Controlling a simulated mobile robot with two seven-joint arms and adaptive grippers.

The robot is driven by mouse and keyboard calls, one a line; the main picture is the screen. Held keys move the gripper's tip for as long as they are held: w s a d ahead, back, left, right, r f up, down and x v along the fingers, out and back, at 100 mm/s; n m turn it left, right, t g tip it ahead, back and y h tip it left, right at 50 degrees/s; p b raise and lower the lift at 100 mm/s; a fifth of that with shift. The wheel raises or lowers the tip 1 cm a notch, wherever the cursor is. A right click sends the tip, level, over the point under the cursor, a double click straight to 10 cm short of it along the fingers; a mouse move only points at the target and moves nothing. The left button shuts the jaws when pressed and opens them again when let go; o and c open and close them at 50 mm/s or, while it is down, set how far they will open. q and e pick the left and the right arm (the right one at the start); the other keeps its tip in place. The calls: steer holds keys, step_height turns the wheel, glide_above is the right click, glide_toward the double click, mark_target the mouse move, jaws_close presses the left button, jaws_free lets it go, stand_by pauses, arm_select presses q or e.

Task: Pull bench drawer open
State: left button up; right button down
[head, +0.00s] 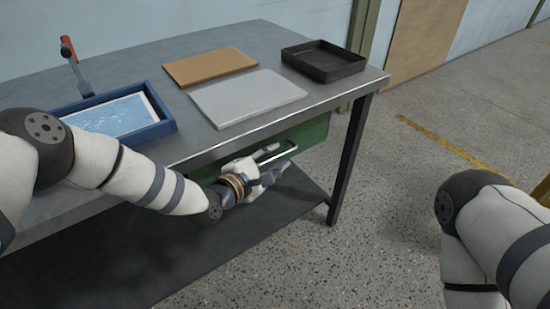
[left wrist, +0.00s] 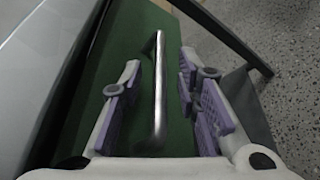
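The green bench drawer (head: 309,137) sits under the right end of the bench top and looks closed. Its metal bar handle (head: 277,151) runs along the drawer front. My left gripper (head: 279,170) is at the handle, below the bench edge. In the left wrist view the handle (left wrist: 159,90) lies between the two purple-padded fingers of my left gripper (left wrist: 160,100), with a gap on both sides. The green drawer front (left wrist: 125,45) shows behind it. My right gripper is out of view; only part of my right arm shows at the right.
The bench top (head: 215,55) carries a blue tray (head: 166,123) with a light sheet, a red-handled tool (head: 68,48), a brown board (head: 210,66), a grey panel (head: 246,97) and a black tray (head: 323,62). A bench leg (head: 350,150) stands right of the drawer. The speckled floor in front is clear.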

arm_select(q)
steer(key=shift+w+d, duration=0.2)
steer(key=shift+w, duration=0.1)
steer(key=shift+c, duration=0.6)
jaws_close()
